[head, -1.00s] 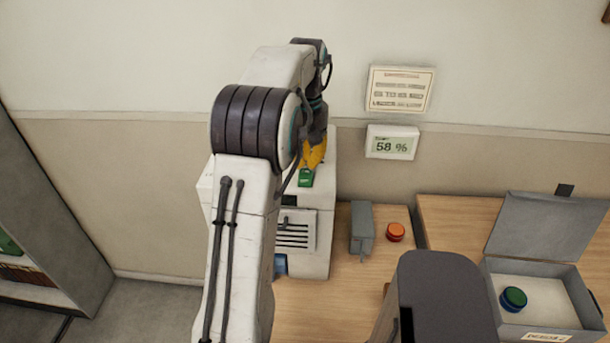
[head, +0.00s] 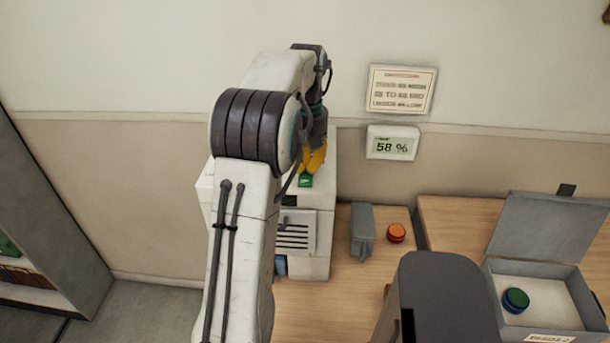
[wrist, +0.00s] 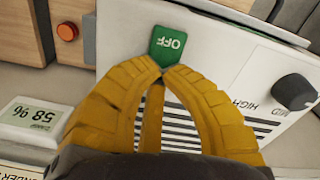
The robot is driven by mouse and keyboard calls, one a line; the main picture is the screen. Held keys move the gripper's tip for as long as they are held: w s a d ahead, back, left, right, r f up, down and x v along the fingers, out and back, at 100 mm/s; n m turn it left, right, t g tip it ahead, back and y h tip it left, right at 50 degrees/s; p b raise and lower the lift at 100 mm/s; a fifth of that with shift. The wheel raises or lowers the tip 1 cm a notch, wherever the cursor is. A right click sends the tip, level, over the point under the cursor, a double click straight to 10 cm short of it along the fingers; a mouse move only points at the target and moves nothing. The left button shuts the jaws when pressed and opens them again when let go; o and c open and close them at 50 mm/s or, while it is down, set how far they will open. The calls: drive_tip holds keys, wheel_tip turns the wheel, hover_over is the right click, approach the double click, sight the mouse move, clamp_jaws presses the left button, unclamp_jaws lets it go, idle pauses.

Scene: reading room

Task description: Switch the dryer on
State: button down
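The dryer is a white box (head: 318,225) with a vent grille on its front, standing at the left end of the wooden desk. A green tag (wrist: 173,42) reading OFF, upside down in the wrist view, is on the dryer; it also shows on top in the head view (head: 305,181). My gripper (wrist: 163,73) has its yellow fingers together, tips at the tag's edge. I cannot tell whether they touch it. A black knob (wrist: 294,91) near the words HIGH and MED is on the dryer's face. The fingers hide part of the grille.
A humidity display (head: 392,143) reads 58 % on the wall, below a paper notice (head: 401,89). A grey box (head: 362,229) and an orange button (head: 396,233) are right of the dryer. An open grey case (head: 545,295) holds a green-topped round object (head: 516,300).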

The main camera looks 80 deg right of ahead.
sight(306, 171)
drive_tip(key=shift+f, duration=0.35)
idle(0.3)
drive_tip(key=shift+r+p, duration=3.4)
drive_tip(key=shift+r, duration=0.15)
